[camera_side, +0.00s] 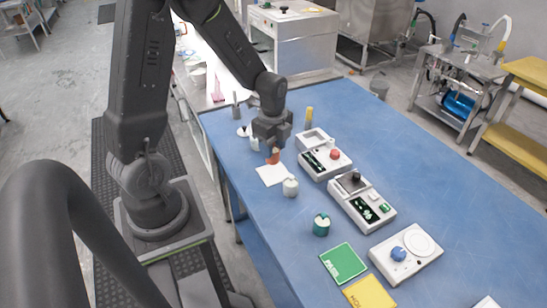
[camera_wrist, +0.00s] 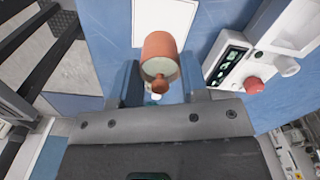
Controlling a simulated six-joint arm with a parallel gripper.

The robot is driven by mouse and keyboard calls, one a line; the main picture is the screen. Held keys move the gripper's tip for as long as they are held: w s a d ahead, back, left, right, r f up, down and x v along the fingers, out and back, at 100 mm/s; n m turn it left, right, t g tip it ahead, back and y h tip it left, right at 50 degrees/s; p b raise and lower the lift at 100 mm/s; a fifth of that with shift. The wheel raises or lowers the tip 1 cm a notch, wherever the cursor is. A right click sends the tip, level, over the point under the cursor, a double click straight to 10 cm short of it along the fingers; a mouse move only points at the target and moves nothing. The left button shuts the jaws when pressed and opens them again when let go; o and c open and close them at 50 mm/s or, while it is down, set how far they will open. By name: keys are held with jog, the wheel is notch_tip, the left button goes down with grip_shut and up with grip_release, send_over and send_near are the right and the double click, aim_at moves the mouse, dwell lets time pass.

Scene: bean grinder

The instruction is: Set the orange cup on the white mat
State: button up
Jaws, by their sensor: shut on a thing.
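The orange cup (camera_side: 273,156) is between the fingers of my gripper (camera_side: 271,145), which is shut on it. In the wrist view the cup (camera_wrist: 168,47) shows its orange side, a pale rim or opening and a small round orange knob toward my gripper (camera_wrist: 160,88). The white mat (camera_side: 271,175) lies flat on the blue table. In the side view the cup overlaps the mat's far edge; I cannot tell whether it touches. In the wrist view part of the mat (camera_wrist: 144,24) shows behind the cup.
A scale-like device with a red knob (camera_side: 335,154) stands right of the gripper. A white jar (camera_side: 290,187) stands by the mat's near right corner. A green-and-white jar (camera_side: 321,225) is nearer the camera. Small containers stand close behind the gripper. The blue table's (camera_side: 439,165) right side is clear.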

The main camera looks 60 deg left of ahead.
aim_at(274, 158)
jog(key=shift+w+d+f, duration=0.1)
jog(key=shift+f, duration=1.95)
jog(key=shift+f, duration=0.15)
jog(key=o, duration=1)
